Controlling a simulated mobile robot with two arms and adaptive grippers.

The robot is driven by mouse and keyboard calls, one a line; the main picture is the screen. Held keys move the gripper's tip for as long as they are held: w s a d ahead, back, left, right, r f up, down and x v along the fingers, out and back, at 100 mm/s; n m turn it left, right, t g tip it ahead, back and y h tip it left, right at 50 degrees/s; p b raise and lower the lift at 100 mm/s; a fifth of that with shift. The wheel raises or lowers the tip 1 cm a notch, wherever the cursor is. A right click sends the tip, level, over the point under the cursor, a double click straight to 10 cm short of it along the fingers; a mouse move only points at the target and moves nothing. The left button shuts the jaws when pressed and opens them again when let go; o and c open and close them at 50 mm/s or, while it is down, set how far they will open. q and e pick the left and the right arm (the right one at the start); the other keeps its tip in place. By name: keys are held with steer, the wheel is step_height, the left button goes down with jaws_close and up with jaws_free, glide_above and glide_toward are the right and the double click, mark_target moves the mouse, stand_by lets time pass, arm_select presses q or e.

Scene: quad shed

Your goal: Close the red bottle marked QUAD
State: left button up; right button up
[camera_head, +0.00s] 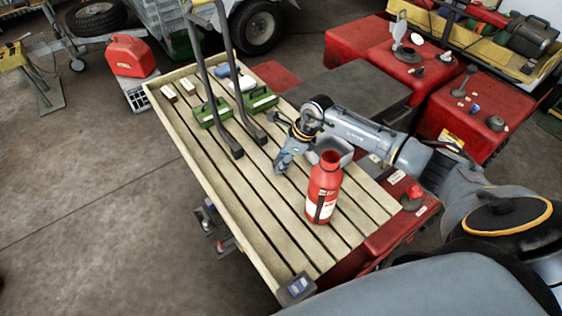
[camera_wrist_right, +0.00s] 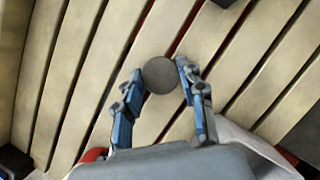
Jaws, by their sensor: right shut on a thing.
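The red bottle (camera_head: 323,190) with a white label stands upright on the slatted wooden rack in the head view. Its mouth is open, with no cap on it. My right gripper (camera_head: 284,162) is just left of the bottle's top in the picture, pointing down over the slats. In the right wrist view, my right gripper (camera_wrist_right: 156,72) is shut on a round dark grey cap (camera_wrist_right: 160,75), held between the fingertips above the slats. The cap is hard to make out in the head view. My left gripper is out of view.
The slatted rack (camera_head: 255,215) has a raised rim. A grey metal container (camera_head: 333,147) is behind the bottle. Green boxes (camera_head: 261,100) and two dark upright bars (camera_head: 210,85) are further back. Bare slats lie left of the bottle.

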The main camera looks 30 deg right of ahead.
step_height(320, 180, up, 10)
steer(key=b, duration=0.3)
steer(key=shift+a, duration=0.1)
steer(key=s+a+n+g+h+b, duration=0.1)
steer(key=s+a+n+g+b, duration=0.1)
steer(key=s+n, duration=0.7)
steer(key=s+a+r+n+g+h+b, duration=0.1)
steer(key=s+a+n+g, duration=0.4)
steer(key=n, duration=1.1)
steer(key=s+a+h+b, duration=0.1)
steer(key=s, duration=0.2)
steer(key=shift+s+r+h, duration=0.2)
steer(key=shift+s+h, duration=0.1)
steer(key=shift+s, duration=0.05)
